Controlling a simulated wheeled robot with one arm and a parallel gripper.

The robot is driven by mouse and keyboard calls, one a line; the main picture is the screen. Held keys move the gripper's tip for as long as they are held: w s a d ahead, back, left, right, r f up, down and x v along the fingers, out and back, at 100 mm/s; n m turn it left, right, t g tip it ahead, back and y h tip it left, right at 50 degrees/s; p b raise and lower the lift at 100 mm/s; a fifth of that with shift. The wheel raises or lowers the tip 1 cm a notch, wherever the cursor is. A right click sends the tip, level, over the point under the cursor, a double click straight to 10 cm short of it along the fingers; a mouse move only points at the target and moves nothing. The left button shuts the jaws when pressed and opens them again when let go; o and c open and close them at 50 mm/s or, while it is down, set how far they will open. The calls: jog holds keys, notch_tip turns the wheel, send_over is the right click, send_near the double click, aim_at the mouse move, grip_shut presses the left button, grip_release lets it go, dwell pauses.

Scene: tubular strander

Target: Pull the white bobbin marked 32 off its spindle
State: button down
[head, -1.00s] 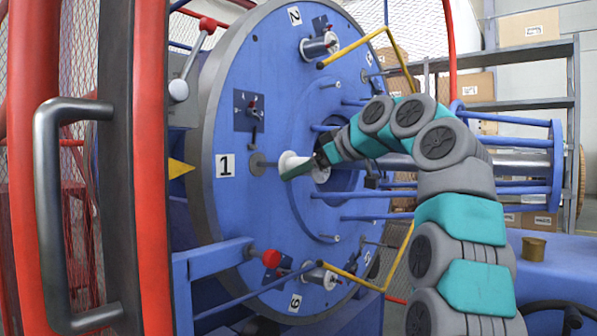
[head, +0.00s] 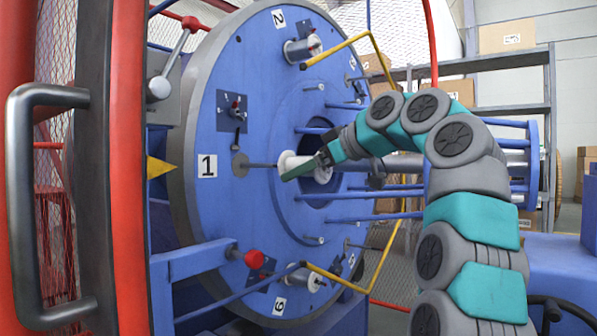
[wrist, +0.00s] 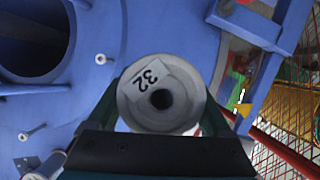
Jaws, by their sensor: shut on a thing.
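The white bobbin (head: 317,173), marked 32 on its end face in the wrist view (wrist: 140,82), is between the two fingers of my gripper (head: 291,173). My gripper is shut on it, one dark green finger on each side. The thin spindle (head: 262,164) sticks out of the blue disc beside the label 1 and runs to the bobbin's near flange. A clear length of bare rod shows between disc and flange. The bobbin's hole looks dark and empty in the wrist view. I cannot tell whether the spindle's tip is still inside it.
The large blue disc (head: 262,215) carries other bobbins, top (head: 300,50) and bottom (head: 302,278), with yellow bent rods (head: 345,47). A red knob (head: 254,258) sits below. A red frame with a handle (head: 20,200) stands at left, shelves (head: 510,62) at right.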

aim_at(318, 169)
jog(key=shift+s+d+b, duration=0.4)
jog(key=shift+s+d, duration=0.65)
jog(key=shift+d, duration=0.3)
jog(key=shift+s+d+b, duration=0.25)
jog(key=shift+s+d, duration=0.55)
jog(key=shift+d, duration=0.2)
jog(key=shift+s+d+b, duration=0.2)
jog(key=shift+s+d, duration=0.6)
jog(key=shift+d, duration=0.15)
